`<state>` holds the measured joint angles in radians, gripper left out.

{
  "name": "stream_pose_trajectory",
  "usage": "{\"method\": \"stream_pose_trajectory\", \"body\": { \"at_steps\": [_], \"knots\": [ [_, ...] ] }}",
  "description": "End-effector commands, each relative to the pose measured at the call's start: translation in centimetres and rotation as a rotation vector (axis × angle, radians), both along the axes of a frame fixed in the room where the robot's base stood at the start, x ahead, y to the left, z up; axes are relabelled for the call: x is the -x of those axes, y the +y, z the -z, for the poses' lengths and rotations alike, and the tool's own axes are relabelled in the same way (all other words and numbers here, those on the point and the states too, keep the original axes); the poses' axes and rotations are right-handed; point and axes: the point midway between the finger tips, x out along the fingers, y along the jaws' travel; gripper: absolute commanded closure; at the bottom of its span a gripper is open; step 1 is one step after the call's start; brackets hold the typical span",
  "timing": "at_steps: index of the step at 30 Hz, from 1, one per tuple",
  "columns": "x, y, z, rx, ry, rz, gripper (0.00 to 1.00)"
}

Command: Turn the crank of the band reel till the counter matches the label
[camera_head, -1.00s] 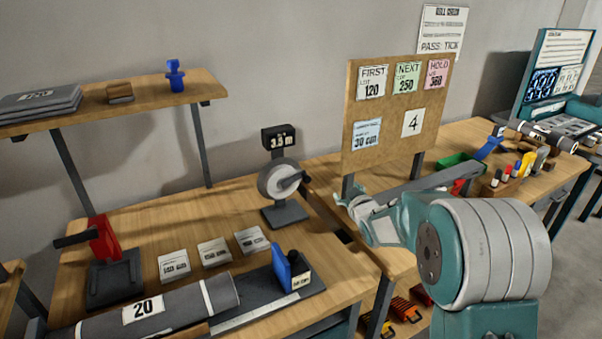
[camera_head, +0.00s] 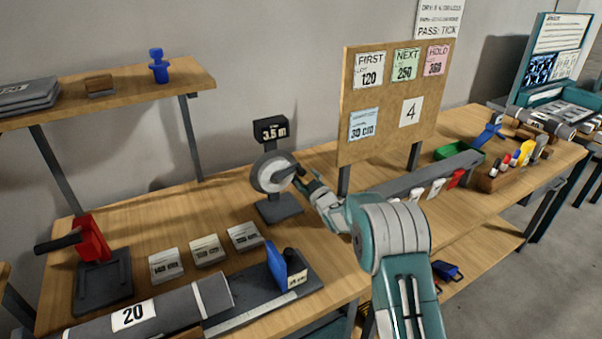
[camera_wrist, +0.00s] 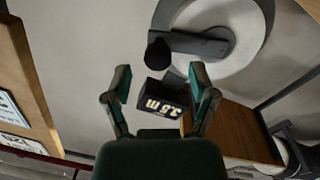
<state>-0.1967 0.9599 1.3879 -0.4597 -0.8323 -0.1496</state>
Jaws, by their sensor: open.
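The band reel (camera_head: 268,174) is a pale disc on a dark stand on the bench. It also fills the upper right of the wrist view (camera_wrist: 250,45). Its dark crank (camera_wrist: 198,44) ends in a round knob (camera_wrist: 158,54). The counter (camera_head: 270,131) above the reel reads 3.5 m; in the wrist view the counter (camera_wrist: 163,98) looks upside down between my fingers. My gripper (camera_head: 312,182) is open and empty, just right of the reel. In the wrist view my gripper (camera_wrist: 160,78) has its fingertips apart, with the knob just beyond them. Which label belongs to the reel is unclear.
Three white cards, such as the middle one (camera_head: 207,250), lie on the bench. The board (camera_head: 376,140) right of the reel carries a blue 30 cm card (camera_head: 364,124) and a card with 4 (camera_head: 411,111). A blue block (camera_head: 276,265) stands in front.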

Motion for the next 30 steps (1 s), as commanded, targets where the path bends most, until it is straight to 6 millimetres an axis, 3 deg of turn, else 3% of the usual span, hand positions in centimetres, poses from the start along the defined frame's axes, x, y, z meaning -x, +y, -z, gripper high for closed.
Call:
{"method": "stream_pose_trajectory", "body": {
  "at_steps": [9, 21, 26, 30],
  "knots": [
    [-2.9, 1.6, 0.0, 0.000, -0.001, 0.000, 0.27],
    [-3.4, 1.9, -0.1, 0.000, 0.000, 0.001, 0.27],
    [-3.4, 1.9, -0.1, 0.000, 0.000, 0.001, 0.98],
    [-3.4, 2.0, 0.0, 0.000, 0.000, 0.000, 1.00]
  ]
}}
